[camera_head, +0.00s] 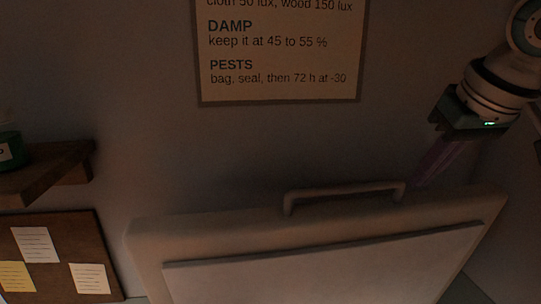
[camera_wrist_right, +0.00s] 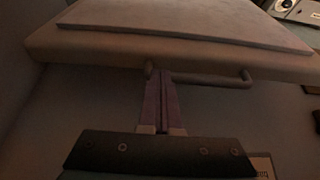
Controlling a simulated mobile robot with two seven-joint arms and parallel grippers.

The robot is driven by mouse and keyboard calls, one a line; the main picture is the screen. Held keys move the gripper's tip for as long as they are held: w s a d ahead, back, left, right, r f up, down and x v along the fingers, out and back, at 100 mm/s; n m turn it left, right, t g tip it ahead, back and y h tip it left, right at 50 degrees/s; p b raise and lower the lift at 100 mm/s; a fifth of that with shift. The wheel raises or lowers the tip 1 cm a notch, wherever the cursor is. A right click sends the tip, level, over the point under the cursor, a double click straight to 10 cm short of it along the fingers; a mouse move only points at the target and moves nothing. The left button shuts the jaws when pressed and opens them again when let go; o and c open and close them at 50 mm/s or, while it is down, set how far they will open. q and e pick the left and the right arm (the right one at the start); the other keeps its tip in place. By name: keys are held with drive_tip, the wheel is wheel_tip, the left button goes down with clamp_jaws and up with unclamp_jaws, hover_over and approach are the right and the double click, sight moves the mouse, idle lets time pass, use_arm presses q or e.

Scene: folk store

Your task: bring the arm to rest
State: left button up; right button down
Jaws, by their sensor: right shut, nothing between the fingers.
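My right gripper (camera_head: 420,181) comes in from the upper right, with its purple fingers pointing down and left. Its fingers are shut with nothing between them. In the head view the tips are just right of the bar handle (camera_head: 345,190) on the top edge of a pale lid-like panel (camera_head: 150,240). In the right wrist view, the closed fingers (camera_wrist_right: 160,75) overlap the left end of the handle (camera_wrist_right: 215,81). I cannot tell whether they touch it. My left gripper is not in view.
A framed sign (camera_head: 280,90) hangs on the wall above the panel. At left are a wooden shelf (camera_head: 45,175) with a green jar (camera_head: 8,145), and a corkboard (camera_head: 60,240) with pinned notes. The wall between sign and shelf is bare. The light is dim.

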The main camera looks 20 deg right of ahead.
drive_tip(key=s+a+f+n+y+p, duration=0.1)
drive_tip(key=s+a+f+n+p, duration=0.15)
drive_tip(key=s+a, duration=0.35)
drive_tip(key=s+a+f+n+y+p, duration=0.1)
drive_tip(key=s+a+f+n+p, duration=0.15)
drive_tip(key=a, duration=0.55)
drive_tip(key=s+a+r+g+p, duration=0.1)
drive_tip(key=s+a+r+p, duration=0.1)
drive_tip(key=s, duration=0.8)
drive_tip(key=shift+s+a+g+p, duration=0.35)
drive_tip(key=shift+a+p, duration=0.2)
drive_tip(key=shift+p, duration=0.55)
drive_tip(key=shift+r, duration=0.1)
